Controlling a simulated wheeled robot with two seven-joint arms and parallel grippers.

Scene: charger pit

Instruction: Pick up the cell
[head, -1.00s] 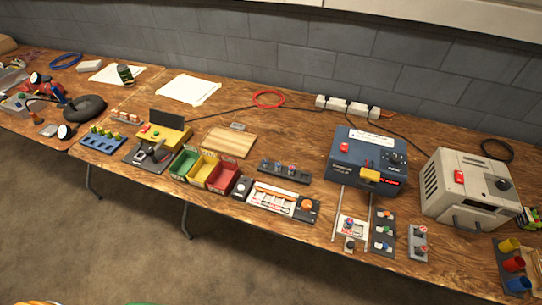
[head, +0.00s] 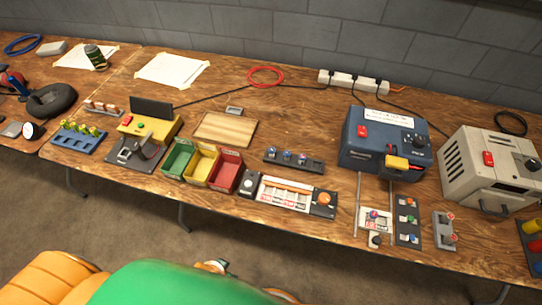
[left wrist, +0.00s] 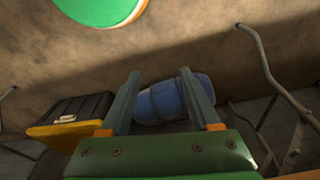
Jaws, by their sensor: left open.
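Several small upright pieces with yellow-green tops (head: 92,130) stand in a blue rack (head: 78,139) at the left of the bench. I cannot tell which of these is the cell. My left gripper (left wrist: 159,75) is open and empty in the left wrist view. It points over the floor, with a blue barrel (left wrist: 165,101) beyond its fingers. My right gripper is not in view.
Green, yellow and red bins (head: 229,171) stand mid-bench. A yellow device (head: 158,127) is left of them. A blue box machine (head: 353,151) and a grey machine (head: 462,168) stand at right. A wooden board (head: 225,130) lies behind the bins.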

